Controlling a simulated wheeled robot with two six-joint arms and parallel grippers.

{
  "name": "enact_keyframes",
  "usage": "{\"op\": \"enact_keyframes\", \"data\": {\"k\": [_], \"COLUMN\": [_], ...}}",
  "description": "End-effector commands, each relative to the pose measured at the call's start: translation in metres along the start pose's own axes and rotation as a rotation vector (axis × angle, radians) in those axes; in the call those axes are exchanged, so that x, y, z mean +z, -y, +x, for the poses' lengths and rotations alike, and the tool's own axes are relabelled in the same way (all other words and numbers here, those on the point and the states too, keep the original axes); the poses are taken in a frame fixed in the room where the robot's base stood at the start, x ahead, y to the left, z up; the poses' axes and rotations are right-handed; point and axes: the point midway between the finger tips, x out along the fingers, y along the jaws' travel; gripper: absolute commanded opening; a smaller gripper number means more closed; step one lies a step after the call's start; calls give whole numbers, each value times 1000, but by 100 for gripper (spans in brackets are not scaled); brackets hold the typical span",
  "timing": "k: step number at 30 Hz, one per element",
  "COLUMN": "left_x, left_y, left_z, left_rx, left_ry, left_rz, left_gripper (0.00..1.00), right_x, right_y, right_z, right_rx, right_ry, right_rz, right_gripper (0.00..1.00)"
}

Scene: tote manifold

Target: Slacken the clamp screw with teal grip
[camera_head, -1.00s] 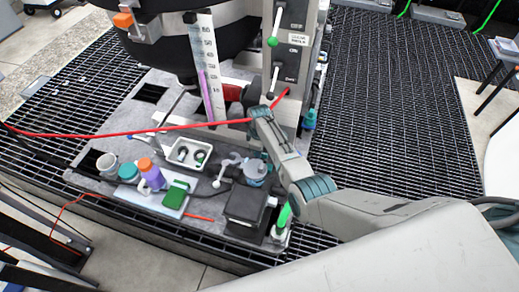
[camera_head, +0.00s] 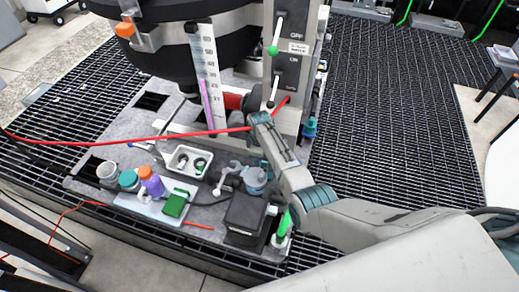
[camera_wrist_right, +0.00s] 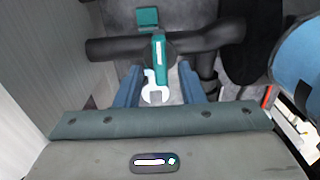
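A teal grip (camera_wrist_right: 160,48) stands upright across a dark horizontal pipe (camera_wrist_right: 115,47) in the right wrist view, with a teal block (camera_wrist_right: 147,18) just beyond it. My right gripper (camera_wrist_right: 160,75) has its two blue-grey fingers apart, one on each side below the grip. A pale wrench-shaped piece (camera_wrist_right: 155,95) shows between the fingers, and I cannot tell whether it touches them. In the head view my right arm reaches in from the right to the column's foot, and its fingers are hidden there. My left gripper is not in view.
A red line (camera_head: 130,137) runs across to the column (camera_head: 291,60). Black grating (camera_head: 400,110) to the right is clear.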

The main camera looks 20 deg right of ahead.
Motion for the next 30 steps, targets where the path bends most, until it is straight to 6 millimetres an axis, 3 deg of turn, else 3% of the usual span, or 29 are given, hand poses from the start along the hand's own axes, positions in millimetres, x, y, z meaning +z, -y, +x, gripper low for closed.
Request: {"op": "enact_keyframes", "data": {"k": [15,21,30], "left_x": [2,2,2], "left_y": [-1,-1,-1], "left_z": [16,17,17], "left_rx": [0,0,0], "left_ry": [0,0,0], "left_rz": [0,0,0], "left_gripper": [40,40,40], "right_x": [-1,0,0], "right_y": [0,0,0], "right_z": [-84,-98,-99], "right_rx": [3,1,0], "right_ry": [-2,-1,0], "right_rz": [-1,-1,-1], "right_gripper": [35,35,35]}}
